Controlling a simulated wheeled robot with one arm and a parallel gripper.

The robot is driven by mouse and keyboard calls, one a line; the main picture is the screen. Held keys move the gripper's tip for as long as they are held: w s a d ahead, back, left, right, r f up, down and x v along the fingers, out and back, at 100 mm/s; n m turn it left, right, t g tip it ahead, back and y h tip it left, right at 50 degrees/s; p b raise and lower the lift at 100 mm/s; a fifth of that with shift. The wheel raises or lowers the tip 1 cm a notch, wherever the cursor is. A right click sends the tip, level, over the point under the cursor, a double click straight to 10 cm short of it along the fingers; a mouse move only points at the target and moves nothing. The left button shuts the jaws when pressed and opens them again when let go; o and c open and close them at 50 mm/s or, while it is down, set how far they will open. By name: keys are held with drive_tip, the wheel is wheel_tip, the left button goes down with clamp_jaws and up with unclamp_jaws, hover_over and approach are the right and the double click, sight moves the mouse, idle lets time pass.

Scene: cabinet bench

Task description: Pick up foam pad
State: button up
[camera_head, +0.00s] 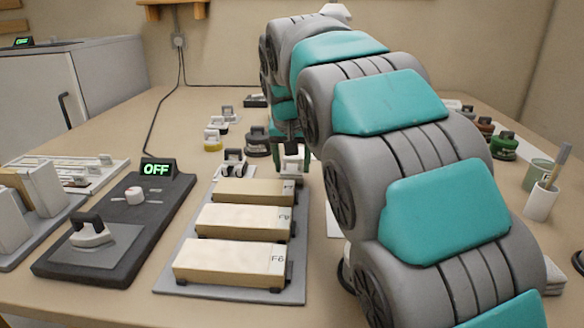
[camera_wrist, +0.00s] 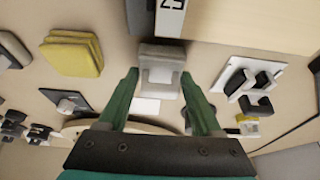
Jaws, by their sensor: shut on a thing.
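My gripper (camera_wrist: 160,78) has its two green fingers on either side of a small grey-and-white handled block (camera_wrist: 160,68) and is shut on it. In the head view the gripper (camera_head: 287,135) is largely hidden behind my arm, with the grey-topped white block (camera_head: 292,160) at its tips, just behind the tray of labelled blocks. I cannot tell whether this piece is the foam pad. A yellow, soft-looking stacked pad (camera_wrist: 72,53) lies at the upper left in the wrist view, apart from the fingers.
A grey tray (camera_head: 300,262) holds three beige labelled blocks (camera_head: 228,262). Left of it is a black device (camera_head: 50,262) with a lit OFF sign (camera_head: 156,170). Several small handled pieces stand behind. A pen cup (camera_head: 541,203) is at right. My arm covers the middle right.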

drive_tip(key=shift+r, duration=4.5)
drive_tip(key=o, duration=0.7)
drive_tip(key=c, duration=0.5)
drive_tip(key=shift+c, duration=0.2)
